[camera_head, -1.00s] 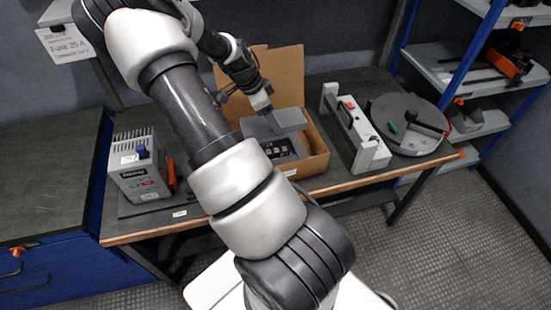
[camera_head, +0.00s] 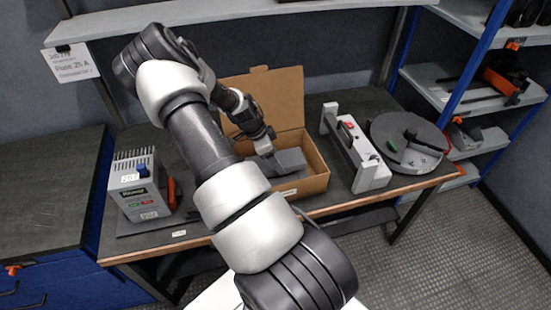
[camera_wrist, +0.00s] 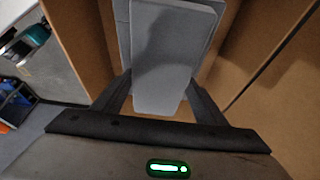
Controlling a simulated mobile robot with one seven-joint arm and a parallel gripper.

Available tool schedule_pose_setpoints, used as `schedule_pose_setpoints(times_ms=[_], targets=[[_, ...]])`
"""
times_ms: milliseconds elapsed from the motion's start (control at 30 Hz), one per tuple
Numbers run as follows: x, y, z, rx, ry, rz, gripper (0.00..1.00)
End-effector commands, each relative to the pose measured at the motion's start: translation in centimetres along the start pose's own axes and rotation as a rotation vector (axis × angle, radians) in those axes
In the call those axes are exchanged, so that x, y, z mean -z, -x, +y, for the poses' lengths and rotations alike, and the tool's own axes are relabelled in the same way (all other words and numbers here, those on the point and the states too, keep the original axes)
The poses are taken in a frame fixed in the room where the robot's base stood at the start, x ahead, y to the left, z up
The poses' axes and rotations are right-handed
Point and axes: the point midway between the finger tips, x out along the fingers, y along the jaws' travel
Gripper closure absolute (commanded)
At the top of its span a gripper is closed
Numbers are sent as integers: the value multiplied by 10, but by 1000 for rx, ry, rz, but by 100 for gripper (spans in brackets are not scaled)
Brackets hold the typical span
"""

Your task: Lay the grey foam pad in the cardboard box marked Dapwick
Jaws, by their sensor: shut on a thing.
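The grey foam pad (camera_head: 289,161) is in my gripper, inside the outline of the open cardboard box (camera_head: 316,176) on the bench. In the wrist view the pad (camera_wrist: 165,60) sits between both fingers of my gripper (camera_wrist: 158,92), which is shut on it. Brown box walls (camera_wrist: 80,45) stand on either side of the pad there. In the head view my gripper (camera_head: 268,156) is over the box and partly hidden by my arm. The box's back flap (camera_head: 275,95) stands up. I cannot read a name on the box, and I cannot tell whether the pad touches its floor.
A grey powered unit (camera_head: 140,187) stands left of the box. A white-and-grey frame device (camera_head: 362,155) and a round grey turntable (camera_head: 408,140) stand to its right. A shelf (camera_head: 230,18) runs above the bench's back. A blue-framed rack (camera_head: 470,80) is at right.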

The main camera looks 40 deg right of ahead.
Motion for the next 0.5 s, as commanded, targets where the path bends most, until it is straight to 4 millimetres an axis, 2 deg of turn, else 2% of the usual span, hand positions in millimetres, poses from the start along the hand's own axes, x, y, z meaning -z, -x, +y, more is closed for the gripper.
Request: schedule_pose_setpoints(times_ms=[133, 167, 267, 500], targets=[[-2, -4, 0, 0, 1, 0, 56], [-2, -3, 0, 0, 0, 0, 33], [-1, -2, 0, 0, 1, 0, 16], [-1, -2, 0, 0, 1, 0, 16]])
